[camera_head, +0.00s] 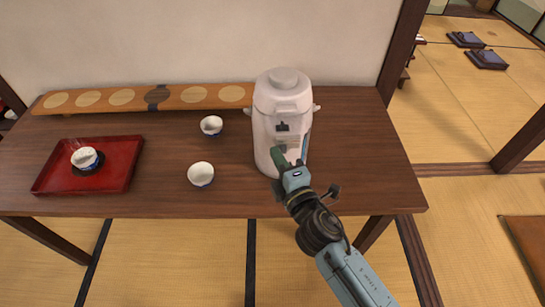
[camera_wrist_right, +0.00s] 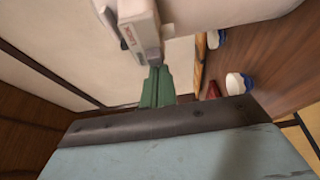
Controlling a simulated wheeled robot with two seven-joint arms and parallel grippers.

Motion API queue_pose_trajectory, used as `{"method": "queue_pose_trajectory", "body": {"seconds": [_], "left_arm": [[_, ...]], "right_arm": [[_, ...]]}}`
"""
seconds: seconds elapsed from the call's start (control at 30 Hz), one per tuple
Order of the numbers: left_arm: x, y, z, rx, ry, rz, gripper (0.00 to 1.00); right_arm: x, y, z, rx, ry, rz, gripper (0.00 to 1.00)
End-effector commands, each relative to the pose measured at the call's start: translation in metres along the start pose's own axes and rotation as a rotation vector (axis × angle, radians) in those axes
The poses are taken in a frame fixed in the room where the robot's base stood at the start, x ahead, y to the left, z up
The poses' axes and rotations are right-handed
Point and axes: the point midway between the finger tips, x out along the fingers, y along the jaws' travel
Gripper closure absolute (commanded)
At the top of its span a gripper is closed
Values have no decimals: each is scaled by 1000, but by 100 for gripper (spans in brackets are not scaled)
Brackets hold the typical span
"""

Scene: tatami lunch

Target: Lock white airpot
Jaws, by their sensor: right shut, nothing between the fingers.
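The white airpot (camera_head: 264,125) stands upright on the dark wooden table at its right part. It has a round lid knob, a dark mark on its front and a handle lug at each side. My right gripper (camera_head: 279,158) is in front of its lower front, with green fingers closed and empty. In the right wrist view the shut fingers (camera_wrist_right: 157,88) are just below a pale block of the airpot (camera_wrist_right: 138,25) with small reddish lettering. Whether they touch it I cannot tell. The lock's position is not readable. My left gripper is not in view.
Two white-and-blue cups, one nearer (camera_head: 201,174) and one farther (camera_head: 211,125), stand left of the airpot. A long board with round pale inlays (camera_head: 122,97) lies along the wall.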

Motion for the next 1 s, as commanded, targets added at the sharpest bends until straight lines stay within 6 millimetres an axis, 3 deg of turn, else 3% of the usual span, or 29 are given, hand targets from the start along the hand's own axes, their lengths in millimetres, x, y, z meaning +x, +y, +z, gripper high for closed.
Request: {"method": "queue_pose_trajectory", "body": {"seconds": [0.23, 0.5, 0.83, 1.0], "left_arm": [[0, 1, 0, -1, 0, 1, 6], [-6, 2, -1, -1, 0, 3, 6], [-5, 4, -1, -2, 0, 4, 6], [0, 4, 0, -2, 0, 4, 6]], "right_arm": [[-1, 0, 2, -1, -1, -1, 100], [-10, 0, 27, -1, -1, -1, 100], [-9, 0, 25, 0, -3, 0, 100], [-2, -1, 6, 3, -1, 1, 100]]}}
